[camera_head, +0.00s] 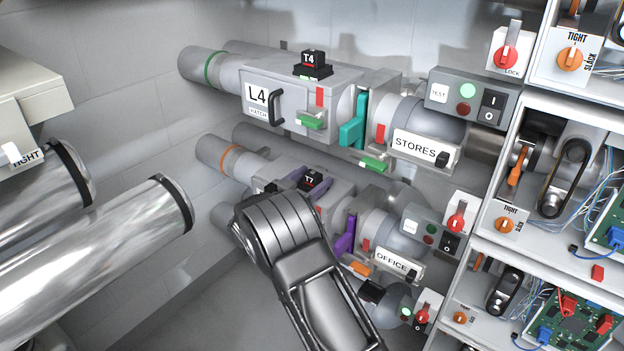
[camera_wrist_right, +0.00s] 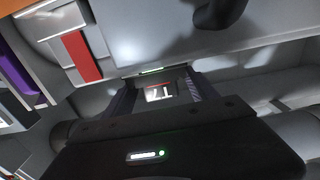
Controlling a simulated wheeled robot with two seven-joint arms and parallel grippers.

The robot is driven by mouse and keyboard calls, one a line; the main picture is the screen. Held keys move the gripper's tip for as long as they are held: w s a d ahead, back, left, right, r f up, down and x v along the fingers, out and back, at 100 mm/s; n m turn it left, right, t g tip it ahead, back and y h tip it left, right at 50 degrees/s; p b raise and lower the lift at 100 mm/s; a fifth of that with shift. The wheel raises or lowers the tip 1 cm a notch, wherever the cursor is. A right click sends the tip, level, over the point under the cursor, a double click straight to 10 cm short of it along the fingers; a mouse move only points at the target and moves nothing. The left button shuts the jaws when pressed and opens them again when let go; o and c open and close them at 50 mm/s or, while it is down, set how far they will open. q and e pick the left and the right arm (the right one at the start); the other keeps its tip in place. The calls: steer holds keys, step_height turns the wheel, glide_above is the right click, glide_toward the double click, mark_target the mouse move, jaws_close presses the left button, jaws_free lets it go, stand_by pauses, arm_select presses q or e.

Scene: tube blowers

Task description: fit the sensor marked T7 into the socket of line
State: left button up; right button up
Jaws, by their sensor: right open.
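The T7 sensor (camera_head: 312,178) is a dark block with a white T7 label and a red stripe, on top of the lower, OFFICE line. Its label shows upside down in the right wrist view (camera_wrist_right: 159,92). My right gripper (camera_head: 306,188) is at this sensor. In the wrist view its open fingers (camera_wrist_right: 160,98) stand on either side of the sensor; whether they touch it I cannot tell. The socket under the sensor and the sensor's lower part are hidden, so I cannot tell how it sits. My left gripper is not in view.
The upper line's hatch box (camera_head: 330,82), marked L4, carries a T4 sensor (camera_head: 313,64). A purple lever (camera_head: 345,236) and the OFFICE sign (camera_head: 393,263) are close right of my arm. Shelves (camera_head: 510,190) stand right; large shiny tubes (camera_head: 120,240) lie left.

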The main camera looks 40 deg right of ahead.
steer(key=shift+a, duration=0.1)
steer(key=v, duration=0.7)
steer(key=shift+a, duration=0.3)
steer(key=shift+s, duration=0.15)
